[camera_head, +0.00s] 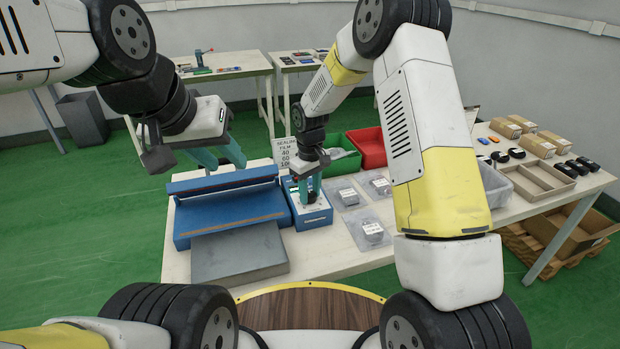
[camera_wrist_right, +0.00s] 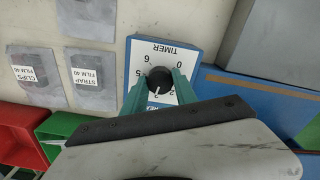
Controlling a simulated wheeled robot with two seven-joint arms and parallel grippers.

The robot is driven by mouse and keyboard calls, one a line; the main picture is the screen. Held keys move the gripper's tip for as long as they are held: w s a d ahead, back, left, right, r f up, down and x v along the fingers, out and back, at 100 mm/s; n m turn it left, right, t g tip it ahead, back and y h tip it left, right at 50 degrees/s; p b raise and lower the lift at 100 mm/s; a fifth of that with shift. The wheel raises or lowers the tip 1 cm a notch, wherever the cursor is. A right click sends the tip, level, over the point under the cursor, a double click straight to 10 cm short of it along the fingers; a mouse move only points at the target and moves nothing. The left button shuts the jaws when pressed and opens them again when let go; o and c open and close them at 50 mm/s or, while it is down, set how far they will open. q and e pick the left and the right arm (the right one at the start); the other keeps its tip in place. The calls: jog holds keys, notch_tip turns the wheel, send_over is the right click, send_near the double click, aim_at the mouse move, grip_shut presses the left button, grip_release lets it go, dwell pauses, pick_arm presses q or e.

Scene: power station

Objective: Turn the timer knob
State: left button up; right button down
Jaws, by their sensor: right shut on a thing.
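The timer is a blue box (camera_head: 318,216) with a white face, standing on the table just right of the blue sealing machine (camera_head: 232,211). In the right wrist view its face (camera_wrist_right: 164,53) reads TIMER, upside down, with numbers around a black round knob (camera_wrist_right: 160,80). My right gripper (camera_wrist_right: 158,88) has its teal fingers on both sides of the knob and is shut on it. In the head view the right gripper (camera_head: 306,192) hides most of the knob. My left gripper (camera_head: 205,158) is open and empty above the back of the sealing machine.
Bagged parts (camera_head: 372,229) lie right of the timer. A green bin (camera_head: 343,158) and a red bin (camera_head: 368,148) stand behind it. A sign with film numbers (camera_head: 287,152) stands behind the timer. A grey block (camera_head: 238,254) sits in front of the sealing machine.

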aim_at(310, 193)
jog(key=shift+n, duration=0.9)
jog(key=c, duration=1)
grip_release()
jog(key=shift+o, duration=0.2)
notch_tip(310, 193, up, 7)
jog(key=shift+r, duration=0.45)
